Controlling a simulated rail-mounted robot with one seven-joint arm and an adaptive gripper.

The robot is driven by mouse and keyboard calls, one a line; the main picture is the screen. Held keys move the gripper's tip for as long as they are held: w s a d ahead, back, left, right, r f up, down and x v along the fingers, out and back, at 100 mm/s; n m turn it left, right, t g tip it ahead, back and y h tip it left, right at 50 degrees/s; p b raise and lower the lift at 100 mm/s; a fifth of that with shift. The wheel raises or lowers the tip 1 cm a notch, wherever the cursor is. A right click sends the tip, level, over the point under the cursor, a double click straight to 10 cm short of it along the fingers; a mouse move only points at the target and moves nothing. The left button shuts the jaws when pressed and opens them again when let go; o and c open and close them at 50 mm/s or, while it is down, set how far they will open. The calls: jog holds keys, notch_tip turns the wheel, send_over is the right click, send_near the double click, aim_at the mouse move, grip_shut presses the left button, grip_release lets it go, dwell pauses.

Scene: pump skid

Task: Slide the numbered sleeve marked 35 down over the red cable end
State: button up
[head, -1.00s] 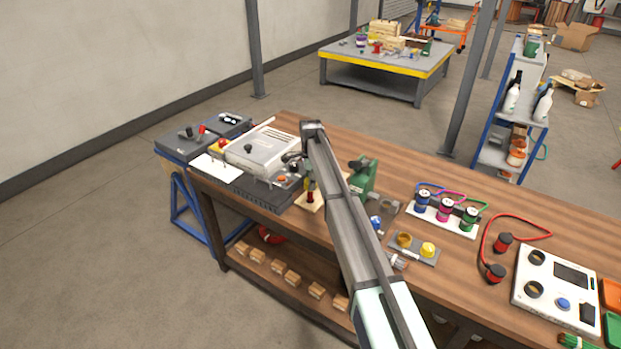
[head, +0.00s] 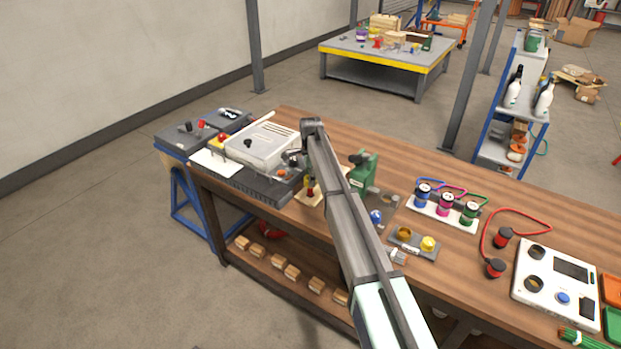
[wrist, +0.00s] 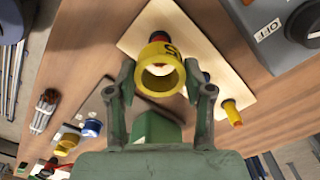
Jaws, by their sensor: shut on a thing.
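In the wrist view, a yellow sleeve (wrist: 160,52) with dark digits, a 5 readable and the rest turned away, sits between the fingertips of my gripper (wrist: 164,80). My gripper is shut on it, and its open bore faces the camera. A pale board (wrist: 238,77) lies below it. To the right on that board stands a yellow-banded piece with a red tip (wrist: 237,122), apart from the held sleeve. In the head view, a dark red post (head: 311,190) shows on the board beside my arm. I cannot tell which red piece is the cable end.
A green device (head: 362,170) stands close right of my arm. A grey box unit (head: 262,146) is to the left. A plate with a yellow knob (head: 428,243) and a rack of coloured spools (head: 445,204) stand to the right. Bare wood shows behind my arm.

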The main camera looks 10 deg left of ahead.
jog(key=shift+f+b, duration=0.9)
jog(key=shift+f, duration=1.5)
jog(key=o, duration=1)
